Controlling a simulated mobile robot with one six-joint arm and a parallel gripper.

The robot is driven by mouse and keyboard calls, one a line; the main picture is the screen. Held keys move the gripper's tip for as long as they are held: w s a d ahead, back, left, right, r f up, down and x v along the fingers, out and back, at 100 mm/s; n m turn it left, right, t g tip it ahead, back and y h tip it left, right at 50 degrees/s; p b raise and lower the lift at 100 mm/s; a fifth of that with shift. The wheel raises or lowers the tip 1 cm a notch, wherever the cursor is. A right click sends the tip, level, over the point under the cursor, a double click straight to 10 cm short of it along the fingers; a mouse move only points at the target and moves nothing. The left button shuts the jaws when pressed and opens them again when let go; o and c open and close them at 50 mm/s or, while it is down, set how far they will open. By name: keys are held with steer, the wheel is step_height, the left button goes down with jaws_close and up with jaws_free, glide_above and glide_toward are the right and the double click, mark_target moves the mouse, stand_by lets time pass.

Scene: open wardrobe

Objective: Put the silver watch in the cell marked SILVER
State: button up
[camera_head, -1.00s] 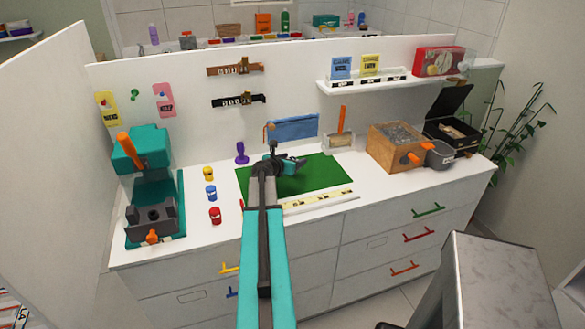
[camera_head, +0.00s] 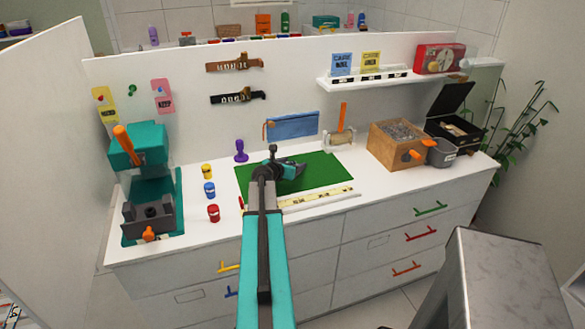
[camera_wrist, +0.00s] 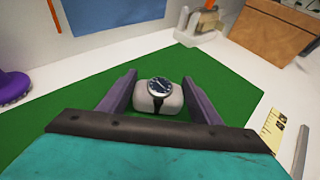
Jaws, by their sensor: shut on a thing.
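The silver watch (camera_wrist: 160,86) shows in the wrist view with a dark dial, silver case and dark strap, wrapped around a pale grey cushion (camera_wrist: 170,102). My gripper (camera_wrist: 158,80) is shut on the cushioned watch, one purple-grey finger on each side, over the green mat (camera_wrist: 60,130). In the head view my gripper (camera_head: 298,169) is low over the green mat (camera_head: 325,172), and the watch cannot be made out there. An open black box (camera_head: 455,128) stands at the right end of the counter. Its inside is small, and no SILVER mark can be read.
A wooden box (camera_head: 392,150) and a grey cup (camera_head: 441,153) stand before the black box. A holder with an orange stick (camera_head: 340,135) is behind the mat. Small coloured pots (camera_head: 210,190) and a teal press (camera_head: 140,150) are left. A shelf (camera_head: 375,82) overhangs the right.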

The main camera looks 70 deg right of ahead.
steer(key=shift+f, duration=0.15)
steer(key=o, duration=1.1)
steer(key=shift+r, duration=0.25)
steer(key=shift+v, duration=1.15)
steer(key=shift+b+v, duration=1)
steer(key=shift+v, duration=3.8)
